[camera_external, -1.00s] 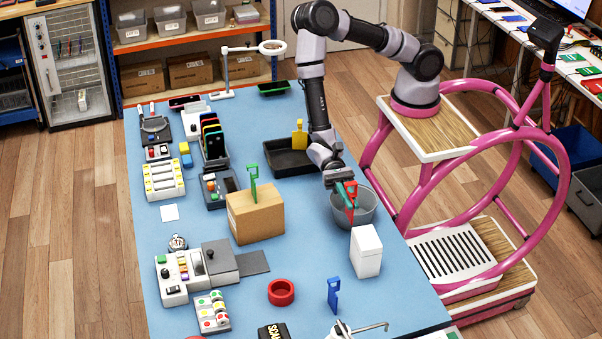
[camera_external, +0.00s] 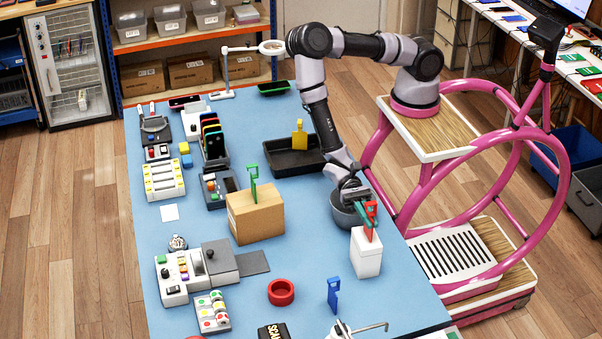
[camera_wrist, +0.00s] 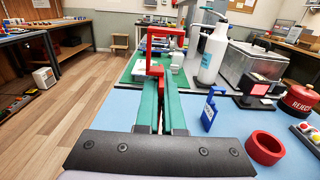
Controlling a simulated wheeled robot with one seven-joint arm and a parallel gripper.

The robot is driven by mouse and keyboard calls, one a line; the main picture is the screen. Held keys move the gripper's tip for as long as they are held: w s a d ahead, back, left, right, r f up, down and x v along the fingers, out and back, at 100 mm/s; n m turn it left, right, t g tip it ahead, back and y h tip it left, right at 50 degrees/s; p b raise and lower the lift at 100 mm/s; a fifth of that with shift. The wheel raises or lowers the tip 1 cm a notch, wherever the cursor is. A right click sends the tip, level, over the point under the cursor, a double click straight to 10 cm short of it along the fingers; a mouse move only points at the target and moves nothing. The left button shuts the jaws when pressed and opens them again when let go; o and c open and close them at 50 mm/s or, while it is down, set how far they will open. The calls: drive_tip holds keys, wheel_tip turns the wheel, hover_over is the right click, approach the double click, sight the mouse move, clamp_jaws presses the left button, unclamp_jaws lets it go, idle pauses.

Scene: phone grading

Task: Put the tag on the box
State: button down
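My gripper (camera_external: 366,212) has green fingers shut on a red tag (camera_external: 371,208), at the white box's top in the outside view. The tag also shows upright at the fingertips in the wrist view (camera_wrist: 152,68). The white box (camera_external: 366,255) stands near the table's right edge; the tag's lower end overlaps its top, and I cannot tell whether they touch. A brown cardboard box (camera_external: 257,218) stands mid-table with a green tag (camera_external: 253,182) upright on its top. A blue tag (camera_external: 333,294) stands on the table, and a yellow tag (camera_external: 299,136) stands at the black tray.
A grey bowl (camera_external: 343,214) is beside and partly behind my gripper. A red ring (camera_external: 281,292) lies left of the blue tag. The black tray (camera_external: 285,164) is farther back. Button panels and phones fill the table's left side. The blue mat (camera_external: 305,262) is clear around the cardboard box's front right.

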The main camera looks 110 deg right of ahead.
drive_tip(key=shift+f, duration=0.2)
drive_tip(key=c, duration=1)
unclamp_jaws()
drive_tip(key=shift+c, duration=0.2)
drive_tip(key=shift+r, duration=0.25)
drive_tip(key=d, duration=1.2)
drive_tip(key=s+d+r+n+t+h, duration=0.2)
drive_tip(key=s+d+r+n+h, duration=0.2)
drive_tip(key=d+r, duration=0.6)
drive_tip(key=s+d+r+n+t+h, duration=0.2)
drive_tip(key=s+d+r+n+h, duration=0.2)
drive_tip(key=d+r, duration=0.7)
drive_tip(key=s+d+r+n+t+h, duration=0.3)
drive_tip(key=d+r+h, duration=0.5)
drive_tip(key=d+r, duration=0.3)
drive_tip(key=s+r+n, duration=0.1)
drive_tip(key=r+n, duration=0.1)
drive_tip(key=shift+n, duration=0.4)
